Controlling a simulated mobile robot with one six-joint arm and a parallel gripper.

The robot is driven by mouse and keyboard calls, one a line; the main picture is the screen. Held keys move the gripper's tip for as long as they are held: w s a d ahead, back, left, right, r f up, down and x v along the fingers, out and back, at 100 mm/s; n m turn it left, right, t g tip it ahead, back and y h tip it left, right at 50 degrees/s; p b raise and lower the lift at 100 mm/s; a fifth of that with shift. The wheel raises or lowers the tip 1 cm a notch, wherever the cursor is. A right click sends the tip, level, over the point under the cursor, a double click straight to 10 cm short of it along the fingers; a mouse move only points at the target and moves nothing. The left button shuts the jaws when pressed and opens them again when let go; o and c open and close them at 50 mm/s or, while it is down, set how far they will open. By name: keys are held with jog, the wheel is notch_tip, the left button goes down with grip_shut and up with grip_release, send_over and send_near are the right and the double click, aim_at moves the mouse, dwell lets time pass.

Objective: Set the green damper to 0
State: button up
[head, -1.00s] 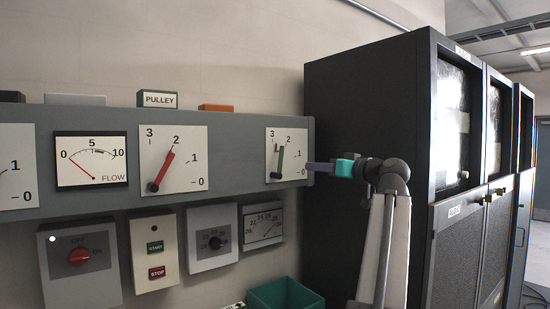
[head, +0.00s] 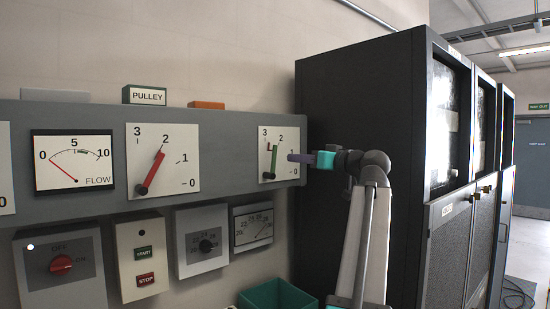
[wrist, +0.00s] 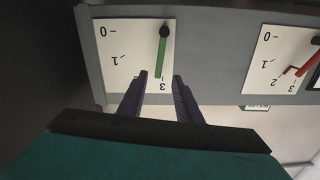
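The green damper lever (head: 274,161) is on a white dial plate (head: 294,172) at the right end of the grey panel. It points up, between 3 and 2; the 0 is at the plate's lower right. My gripper (head: 291,157) reaches in from the right, just in front of this plate. In the wrist view, where the dial appears upside down, the green lever (wrist: 161,56) hangs with its free end between the two fingers of my gripper (wrist: 159,76). The fingers are apart and not closed on it. I cannot tell how deep they reach around it.
A red lever (head: 152,172) is on a similar dial to the left, beside a flow meter (head: 74,160). Below are a red switch (head: 61,263), a start/stop box (head: 142,257) and a teal bin (head: 278,296). A dark cabinet (head: 364,150) stands close on the right.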

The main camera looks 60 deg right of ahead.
aim_at(275, 157)
jog(key=p+x, duration=0.4)
jog(key=x, duration=0.7)
jog(key=shift+w+d+r+p, duration=0.1)
jog(key=shift+w+d+p, duration=0.1)
jog(key=shift+w+p, duration=0.15)
jog(key=shift+x, duration=0.8)
grip_shut()
